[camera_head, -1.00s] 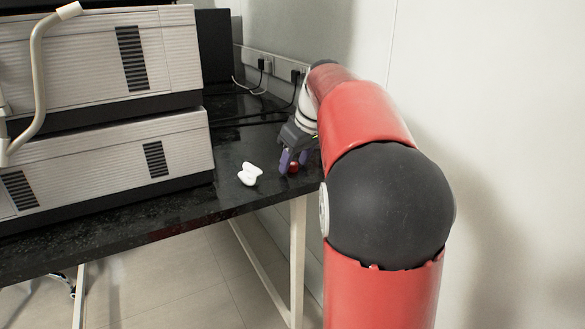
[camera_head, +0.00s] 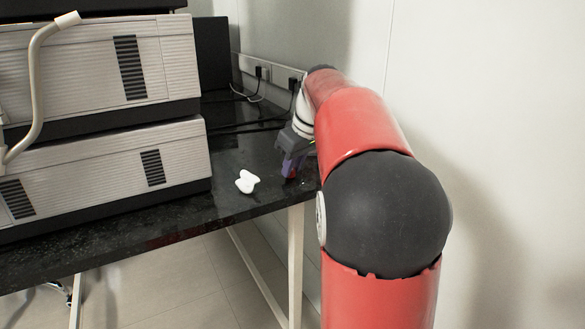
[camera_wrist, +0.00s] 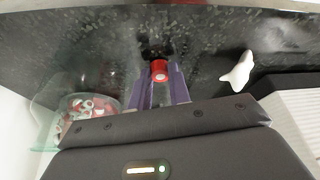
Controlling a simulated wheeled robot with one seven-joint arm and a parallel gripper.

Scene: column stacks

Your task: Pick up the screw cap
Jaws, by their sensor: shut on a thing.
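The screw cap (camera_wrist: 160,70) is small and red with a pale spot, and sits between the purple fingertips in the wrist view. A bit of it shows red in the head view (camera_head: 292,173), mostly hidden by the fingers. My gripper (camera_wrist: 161,77) is shut on it. In the head view my gripper (camera_head: 291,168) points down near the right end of the black table. I cannot tell whether the cap touches the tabletop.
A white lobed object (camera_head: 246,181) lies on the black table (camera_head: 215,199), left of my gripper. Stacked grey devices (camera_head: 110,165) fill the left. A clear greenish container (camera_wrist: 50,110) with red and white pieces is at the wrist view's left. A wall stands at right.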

